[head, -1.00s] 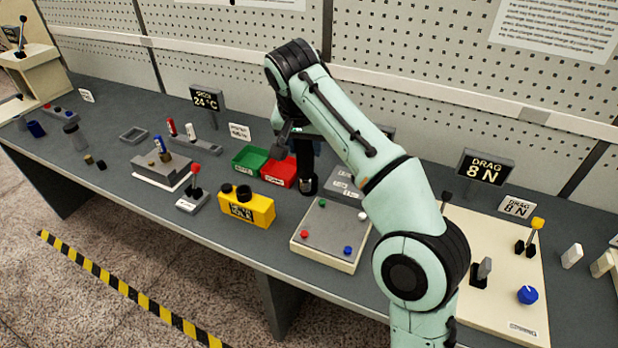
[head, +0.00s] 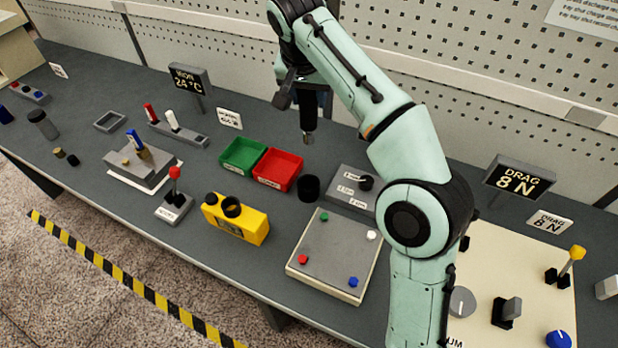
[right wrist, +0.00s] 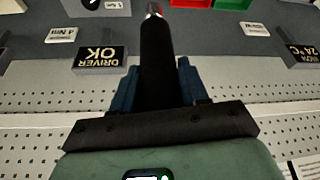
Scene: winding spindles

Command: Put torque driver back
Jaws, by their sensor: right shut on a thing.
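My right gripper (head: 304,88) is shut on the torque driver (head: 309,118), a dark cylinder with a metal tip pointing down. The driver is in the air above the back part of the bench. A round black cup (head: 309,188) stands on the bench below it, right of the red bin; a clear gap shows between tip and cup. In the right wrist view the driver (right wrist: 166,60) sits between the blue fingers, its metal tip at the top edge. My left gripper is not in view.
Left of the cup are a red bin (head: 279,170) and a green bin (head: 243,156). A grey box with a dial (head: 350,188) is right of it. In front are a yellow block (head: 240,222) and a pad with coloured buttons (head: 325,262). A pegboard wall rises behind.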

